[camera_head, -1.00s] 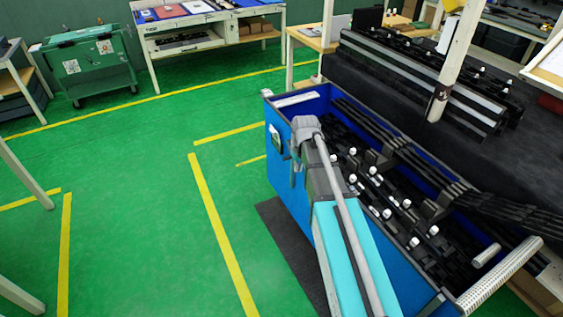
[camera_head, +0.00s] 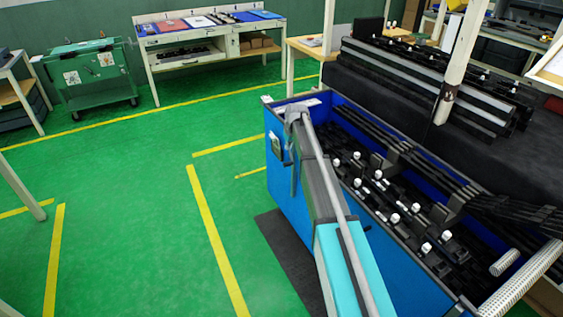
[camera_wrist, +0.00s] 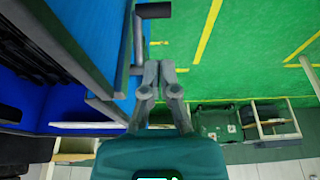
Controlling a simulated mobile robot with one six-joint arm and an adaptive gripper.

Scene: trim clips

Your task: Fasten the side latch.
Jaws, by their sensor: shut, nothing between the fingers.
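The blue bin (camera_head: 388,266) stands at the right in the head view, with its near blue side facing the arm. A small pale-and-dark fitting (camera_head: 275,145) is on that side near the far corner; I cannot tell if it is the latch. In the wrist view, a grey bar with a dark crosspiece (camera_wrist: 153,10) stands out beside the bin's blue wall (camera_wrist: 92,25); it looks like the side latch. My gripper (camera_wrist: 159,68) is shut and empty, just below and right of this bar. Contact cannot be told.
The bin holds several black trim parts with white knobs (camera_head: 395,218). A black-covered bench (camera_head: 400,115) stands behind it. Green floor with yellow lines is free to the left. A green cart (camera_head: 95,80) and a white table (camera_head: 200,40) stand at the back.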

